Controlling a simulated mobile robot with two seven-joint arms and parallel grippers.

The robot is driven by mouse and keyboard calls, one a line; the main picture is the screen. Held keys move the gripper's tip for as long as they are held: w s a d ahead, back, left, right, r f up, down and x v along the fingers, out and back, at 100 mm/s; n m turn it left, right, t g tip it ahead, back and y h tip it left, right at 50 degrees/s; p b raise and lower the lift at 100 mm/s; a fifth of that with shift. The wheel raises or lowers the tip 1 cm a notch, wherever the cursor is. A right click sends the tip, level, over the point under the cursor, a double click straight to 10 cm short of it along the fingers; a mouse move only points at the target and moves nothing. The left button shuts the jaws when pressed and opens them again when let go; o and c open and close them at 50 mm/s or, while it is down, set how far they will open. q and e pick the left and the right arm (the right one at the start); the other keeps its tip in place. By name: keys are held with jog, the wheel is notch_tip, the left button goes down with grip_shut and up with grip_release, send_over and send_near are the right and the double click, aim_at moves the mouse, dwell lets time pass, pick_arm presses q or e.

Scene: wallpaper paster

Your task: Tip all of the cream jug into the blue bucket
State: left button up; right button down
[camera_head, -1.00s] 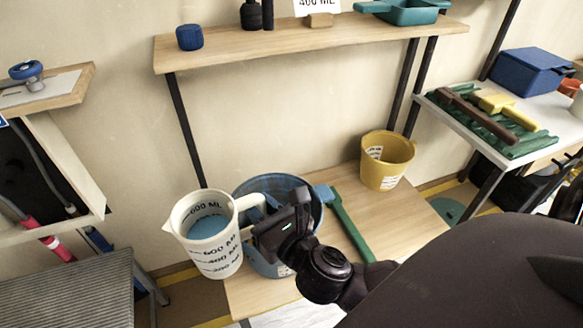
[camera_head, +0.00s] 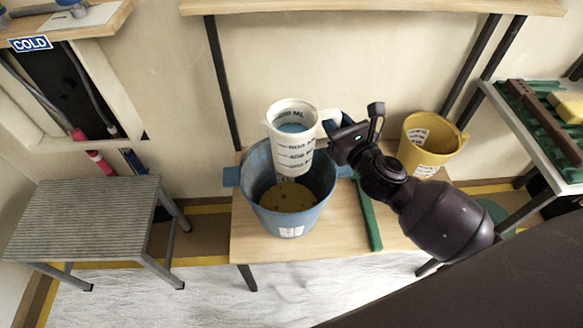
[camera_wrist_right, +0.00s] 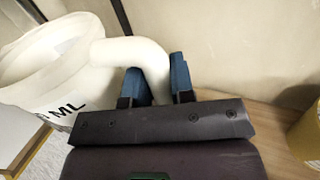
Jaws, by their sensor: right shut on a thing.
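The cream jug (camera_head: 296,152), with black ML markings, is held upright by its handle above the back part of the blue bucket. Blue liquid (camera_head: 293,127) shows inside the jug. My right gripper (camera_head: 334,135) is shut on the jug's handle; the wrist view shows its blue fingers (camera_wrist_right: 158,82) around the white handle (camera_wrist_right: 130,52). The blue bucket (camera_head: 290,218) stands on the wooden bench, with yellowish contents (camera_head: 288,196) at its bottom. The jug hides part of the bucket's back rim. My left gripper is not in view.
A yellow bucket (camera_head: 428,145) stands on the bench (camera_head: 250,240) at the right. A green-handled tool (camera_head: 366,215) lies beside the blue bucket. A grey ribbed stool (camera_head: 85,215) is at the left. A shelf (camera_head: 370,7) runs above, and its dark legs flank the bench.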

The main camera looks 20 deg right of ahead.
jog(key=w+d+f+n+y+p, duration=0.1)
jog(key=w+d+f+y, duration=0.1)
jog(key=w+d, duration=0.3)
jog(key=w+d+f+n+g+y+p, duration=0.1)
jog(key=w+d+f+n+y, duration=0.1)
jog(key=d, duration=0.8)
jog(key=w+y, duration=0.1)
jog(key=w, duration=0.1)
jog(key=shift+w+f, duration=0.15)
jog(key=shift+w, duration=0.2)
jog(key=shift+a, duration=0.1)
